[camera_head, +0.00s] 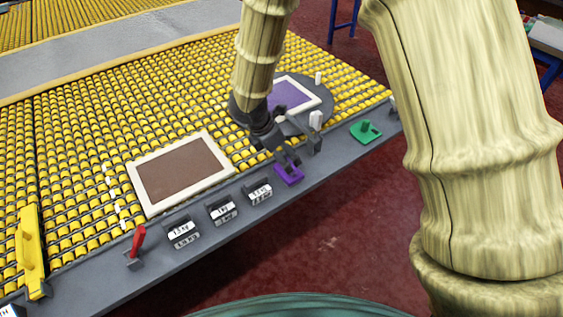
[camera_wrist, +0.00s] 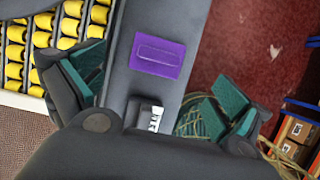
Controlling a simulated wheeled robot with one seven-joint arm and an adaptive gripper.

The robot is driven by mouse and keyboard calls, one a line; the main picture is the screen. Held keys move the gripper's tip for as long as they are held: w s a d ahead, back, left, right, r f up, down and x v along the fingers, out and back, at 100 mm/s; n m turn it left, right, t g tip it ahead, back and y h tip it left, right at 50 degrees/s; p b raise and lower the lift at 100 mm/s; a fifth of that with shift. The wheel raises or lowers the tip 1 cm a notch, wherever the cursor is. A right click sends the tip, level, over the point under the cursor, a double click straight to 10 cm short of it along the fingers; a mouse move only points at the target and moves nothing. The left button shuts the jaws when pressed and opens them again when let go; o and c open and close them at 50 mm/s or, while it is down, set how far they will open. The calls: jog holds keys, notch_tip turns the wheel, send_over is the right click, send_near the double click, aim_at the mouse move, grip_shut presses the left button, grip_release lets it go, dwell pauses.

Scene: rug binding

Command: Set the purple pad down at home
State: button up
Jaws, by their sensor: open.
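The purple pad (camera_head: 289,176), with a raised oblong grip on top, lies on the grey front rail (camera_head: 215,247), right of the numbered label blocks. In the wrist view the purple pad (camera_wrist: 170,66) lies flat on the rail, ahead of and between my spread fingers. My gripper (camera_head: 287,158) is open and empty, close above the pad in the head view. In the wrist view my gripper (camera_wrist: 155,88) shows its green-lined fingers wide apart, with nothing between them. I cannot tell which spot is home.
Label blocks (camera_head: 222,212) and a red lever (camera_head: 136,243) stand along the rail to the left. A white post (camera_head: 315,121) and a green pad (camera_head: 366,132) are to the right. Behind are a brown framed panel (camera_head: 182,172), a purple framed panel (camera_head: 292,94) and yellow rollers.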

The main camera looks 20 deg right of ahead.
aim_at(285, 173)
jog(key=shift+d+f, duration=0.25)
jog(key=shift+s+d+f, duration=0.25)
jog(key=shift+s+f, duration=0.15)
jog(key=shift+f, duration=0.35)
jog(key=f, duration=0.1)
jog(key=w, duration=0.1)
jog(key=f, duration=0.1)
jog(key=shift+w+d+f, duration=0.15)
jog(key=shift+w+f, duration=0.1)
jog(key=shift+f, duration=0.1)
jog(key=shift+s+d+p, duration=0.15)
jog(key=shift+s+p, duration=0.1)
jog(key=shift+p, duration=0.1)
jog(key=shift+f, duration=0.3)
jog(key=shift+p+x, duration=0.65)
jog(key=shift+x, duration=1.55)
jog(key=shift+w, duration=0.2)
jog(key=shift+c, duration=0.4)
jog(key=c, duration=1.1)
